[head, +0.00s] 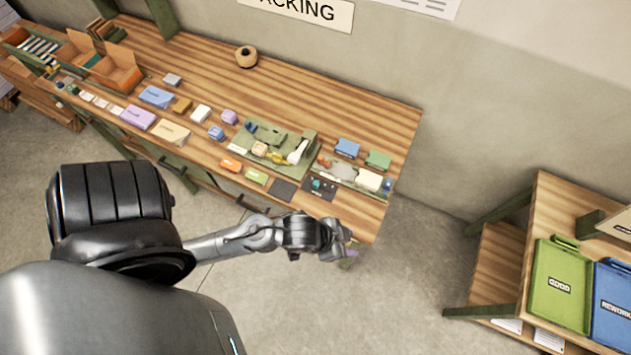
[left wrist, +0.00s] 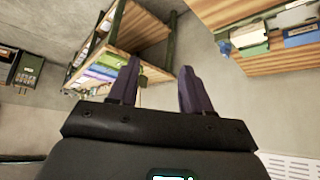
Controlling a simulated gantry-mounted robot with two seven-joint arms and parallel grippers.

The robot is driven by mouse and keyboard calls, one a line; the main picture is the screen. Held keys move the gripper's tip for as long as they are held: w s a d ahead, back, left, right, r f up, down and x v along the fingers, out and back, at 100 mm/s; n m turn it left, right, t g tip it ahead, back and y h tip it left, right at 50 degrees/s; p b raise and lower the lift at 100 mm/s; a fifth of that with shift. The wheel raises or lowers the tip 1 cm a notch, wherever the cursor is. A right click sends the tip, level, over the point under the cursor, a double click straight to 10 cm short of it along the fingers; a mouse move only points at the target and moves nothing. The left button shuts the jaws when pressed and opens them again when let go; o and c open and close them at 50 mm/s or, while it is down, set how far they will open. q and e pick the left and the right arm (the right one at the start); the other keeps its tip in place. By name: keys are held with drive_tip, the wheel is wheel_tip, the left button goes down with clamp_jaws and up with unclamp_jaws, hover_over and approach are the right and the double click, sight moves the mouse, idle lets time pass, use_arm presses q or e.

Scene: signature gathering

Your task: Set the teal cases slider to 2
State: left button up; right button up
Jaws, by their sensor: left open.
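A dark panel (head: 321,187) with a small teal piece (head: 317,184) on it lies near the front right of the workbench. The teal piece may be the cases slider; its setting and any numbers are too small to read. My left gripper (head: 350,248) is off the bench's front right edge, apart from the panel and to its lower right. In the left wrist view its two dark purple fingers (left wrist: 157,88) are spread with nothing between them. The panel cannot be made out there. My right gripper is not in view.
A dark flat square (head: 283,190) lies left of the panel, with a green piece (head: 256,176) further left. A tray with a white block (head: 368,179) stands behind the panel. A side table with a green tray (head: 560,285) and a blue tray (head: 613,305) stands at right.

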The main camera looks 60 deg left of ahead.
use_arm(q)
drive_tip(key=s+a+f+m+g+h+b, duration=0.1)
drive_tip(key=a+f+m+h+b, duration=0.15)
drive_tip(key=f, duration=0.55)
drive_tip(key=s+a+f+m+g+h+b, duration=0.1)
drive_tip(key=f+m+h, duration=0.15)
drive_tip(key=f, duration=0.45)
drive_tip(key=a+f+g+b, duration=0.1)
drive_tip(key=a, duration=0.6)
drive_tip(key=a+f+m+g+y+b, duration=0.1)
drive_tip(key=a, duration=0.6)
drive_tip(key=a+f+g+y+b, duration=0.1)
drive_tip(key=a, duration=0.7)
drive_tip(key=shift+w+f+m+b, duration=0.1)
drive_tip(key=shift+w+m+b, duration=0.2)
drive_tip(key=shift+w+b, duration=0.1)
drive_tip(key=y+b, duration=0.2)
approach(316, 183)
drive_tip(key=shift+t, duration=0.4)
drive_tip(key=x, duration=0.9)
drive_tip(key=shift+s+f, duration=0.25)
clamp_jaws()
